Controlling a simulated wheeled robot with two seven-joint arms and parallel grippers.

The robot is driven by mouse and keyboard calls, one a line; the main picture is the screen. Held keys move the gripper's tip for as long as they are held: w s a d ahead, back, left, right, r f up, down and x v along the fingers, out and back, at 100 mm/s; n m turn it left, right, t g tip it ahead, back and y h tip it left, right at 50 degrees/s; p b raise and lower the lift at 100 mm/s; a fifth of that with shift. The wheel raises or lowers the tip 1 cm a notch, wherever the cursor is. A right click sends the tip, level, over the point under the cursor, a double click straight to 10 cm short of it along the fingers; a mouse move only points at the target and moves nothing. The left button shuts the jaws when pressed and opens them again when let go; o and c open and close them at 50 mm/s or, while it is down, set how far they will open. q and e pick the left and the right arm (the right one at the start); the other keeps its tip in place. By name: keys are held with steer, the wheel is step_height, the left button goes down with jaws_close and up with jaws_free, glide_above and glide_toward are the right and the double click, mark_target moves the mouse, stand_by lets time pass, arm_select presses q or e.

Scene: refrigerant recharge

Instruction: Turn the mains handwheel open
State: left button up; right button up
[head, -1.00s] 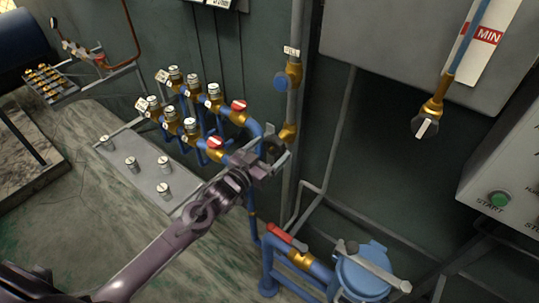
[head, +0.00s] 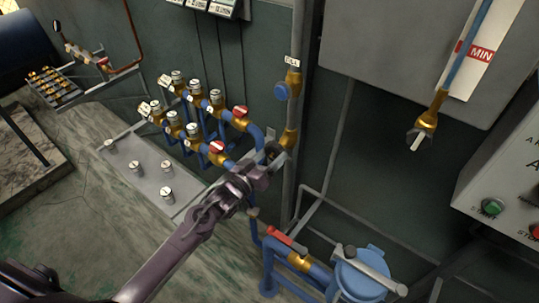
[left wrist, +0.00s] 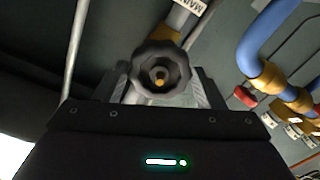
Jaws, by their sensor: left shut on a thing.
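The mains handwheel (left wrist: 161,72) is a black lobed knob with a brass centre. In the left wrist view it sits between the two fingers of my left gripper (left wrist: 160,90), which is shut on it. A partly cut-off label reading "MAIN" (left wrist: 190,5) shows just behind the wheel. In the head view my left gripper (head: 272,160) reaches to the vertical grey pipe, and the wheel is mostly hidden behind its fingers. My right gripper is not in view.
Blue pipes with brass valves and red handles (head: 240,112) stand close to the left of my gripper. A blue canister (head: 362,275) is below right. A grey plate with several pegs (head: 150,175) lies at left. A START button box (head: 510,180) is at right.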

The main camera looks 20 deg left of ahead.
arm_select(q)
steer(key=shift+r, duration=0.1)
steer(key=shift+r+n+p, duration=0.2)
steer(key=shift+n+p, duration=0.6)
steer(key=shift+n, duration=0.3)
steer(key=shift+n+p, duration=0.45)
steer(key=shift+n, duration=0.45)
steer(key=shift+f+n, duration=0.15)
steer(key=shift+n, duration=0.15)
steer(key=shift+r+n+p, duration=0.2)
steer(key=shift+n+p, duration=0.4)
steer(key=shift+n, duration=0.2)
steer(key=shift+n+p, duration=0.35)
steer(key=shift+n, duration=0.25)
steer(key=shift+n+p, duration=0.35)
steer(key=shift+n, duration=0.45)
steer(key=shift+f, duration=0.15)
